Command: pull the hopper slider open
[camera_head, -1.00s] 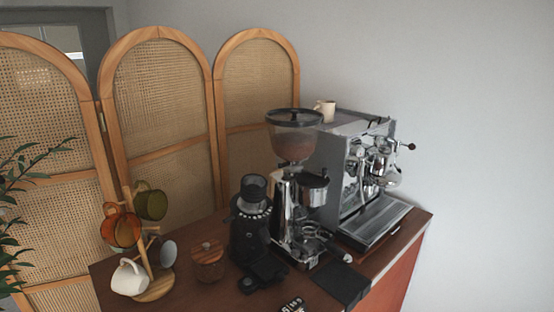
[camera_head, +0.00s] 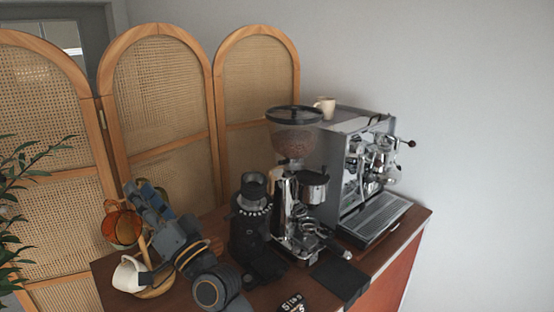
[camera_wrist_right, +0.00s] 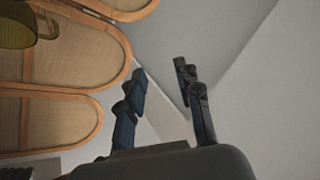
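The tall chrome grinder (camera_head: 284,212) stands on the cart beside the espresso machine. Its clear hopper (camera_head: 293,140) has a dark lid and brown beans inside. The slider at the hopper's neck is too small to make out. My right gripper (camera_head: 141,189) is at the left, in front of the mug tree and well left of the hopper. In the right wrist view, the two fingers of my right gripper (camera_wrist_right: 161,78) are apart with nothing between them. My left gripper is not in view.
A black grinder (camera_head: 250,220) stands between my right arm and the chrome grinder. The espresso machine (camera_head: 340,165) is at the right with a cup (camera_head: 325,107) on top. The mug tree holds an orange mug (camera_head: 122,226) and a white mug (camera_head: 128,273). A rattan screen (camera_head: 160,95) stands behind.

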